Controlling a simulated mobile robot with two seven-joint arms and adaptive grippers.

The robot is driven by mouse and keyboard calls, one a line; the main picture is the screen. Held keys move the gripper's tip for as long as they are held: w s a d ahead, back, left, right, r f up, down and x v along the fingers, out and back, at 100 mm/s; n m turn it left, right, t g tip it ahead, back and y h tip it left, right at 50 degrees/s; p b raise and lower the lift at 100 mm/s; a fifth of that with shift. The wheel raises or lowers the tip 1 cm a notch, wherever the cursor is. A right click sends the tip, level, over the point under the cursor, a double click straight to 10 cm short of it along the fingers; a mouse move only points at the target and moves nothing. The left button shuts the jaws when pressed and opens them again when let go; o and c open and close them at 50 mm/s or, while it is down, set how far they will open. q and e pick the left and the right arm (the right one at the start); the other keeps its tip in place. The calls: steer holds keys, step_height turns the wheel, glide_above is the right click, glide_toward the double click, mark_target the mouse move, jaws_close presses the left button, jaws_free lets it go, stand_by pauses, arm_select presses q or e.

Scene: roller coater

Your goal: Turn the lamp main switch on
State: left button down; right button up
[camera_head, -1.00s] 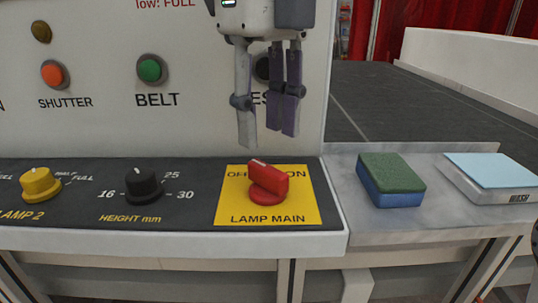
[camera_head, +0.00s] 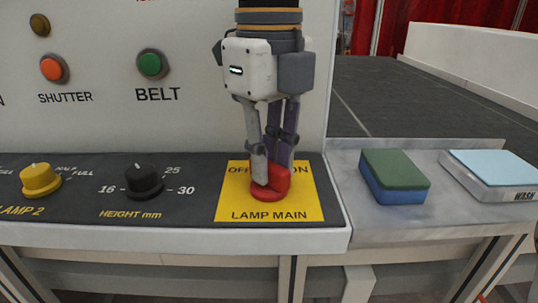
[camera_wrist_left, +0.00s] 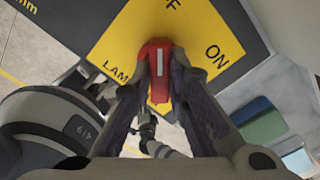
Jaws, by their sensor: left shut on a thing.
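The lamp main switch (camera_head: 272,186) is a red rotary knob on a yellow plate (camera_head: 308,207) marked OFF, ON and LAMP MAIN, at the right end of the dark panel. My left gripper (camera_head: 272,168) points down from above and is shut on the red knob, hiding part of it and of the lettering.
A black height knob (camera_head: 144,183) and a yellow lamp 2 knob (camera_head: 40,180) lie left on the panel. A green-blue sponge (camera_head: 394,177) and a wash tray (camera_head: 494,180) lie on the right ledge. Shutter and belt buttons (camera_head: 150,65) are on the wall behind.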

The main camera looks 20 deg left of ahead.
arm_select(q)
steer(key=m, duration=0.9)
steer(key=shift+m, duration=0.3)
steer(key=m, duration=0.4)
steer(key=shift+m, duration=2.1)
steer(key=c, duration=1.6)
jaws_free()
steer(key=shift+o, duration=0.2)
